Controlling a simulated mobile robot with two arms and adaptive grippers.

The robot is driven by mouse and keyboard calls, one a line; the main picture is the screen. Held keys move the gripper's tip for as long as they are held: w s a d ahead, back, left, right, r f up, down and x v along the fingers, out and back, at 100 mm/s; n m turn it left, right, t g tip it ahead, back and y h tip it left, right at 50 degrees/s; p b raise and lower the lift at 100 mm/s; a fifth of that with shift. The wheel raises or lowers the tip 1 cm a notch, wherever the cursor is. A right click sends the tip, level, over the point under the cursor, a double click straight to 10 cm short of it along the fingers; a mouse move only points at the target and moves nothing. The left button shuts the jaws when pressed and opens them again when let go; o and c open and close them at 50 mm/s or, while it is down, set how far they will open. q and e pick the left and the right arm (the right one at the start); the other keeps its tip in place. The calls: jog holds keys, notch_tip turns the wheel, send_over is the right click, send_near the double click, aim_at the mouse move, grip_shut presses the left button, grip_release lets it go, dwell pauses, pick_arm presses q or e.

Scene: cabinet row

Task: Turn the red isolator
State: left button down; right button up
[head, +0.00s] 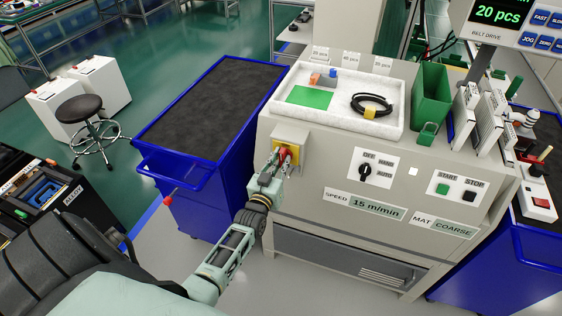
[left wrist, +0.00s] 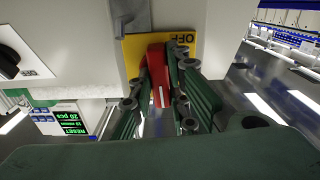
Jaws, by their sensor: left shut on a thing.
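The red isolator (head: 284,153) sits on a yellow plate (head: 291,141) at the left end of the grey machine's front. In the left wrist view the red handle (left wrist: 157,84) stands out from the yellow plate (left wrist: 150,46), with part of an OFF label beside it. My left gripper (head: 280,160) is at the isolator and hides part of it. In the left wrist view its green fingers (left wrist: 160,97) lie on both sides of the red handle, shut on it. My right gripper is not in view.
The machine (head: 330,240) carries a selector knob (head: 365,170), START and STOP buttons and a white tray (head: 398,128) on top. A blue trolley (head: 190,172) stands close on the left. Another blue trolley (head: 530,265) stands on the right.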

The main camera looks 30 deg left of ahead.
pick_arm(q)
jog(key=shift+f+m, duration=0.2)
jog(key=shift+m, duration=0.3)
jog(key=c, duration=2)
grip_release()
jog(key=o, duration=0.3)
jog(key=shift+r, duration=0.15)
jog(key=v, duration=1.2)
jog(key=shift+d, duration=0.1)
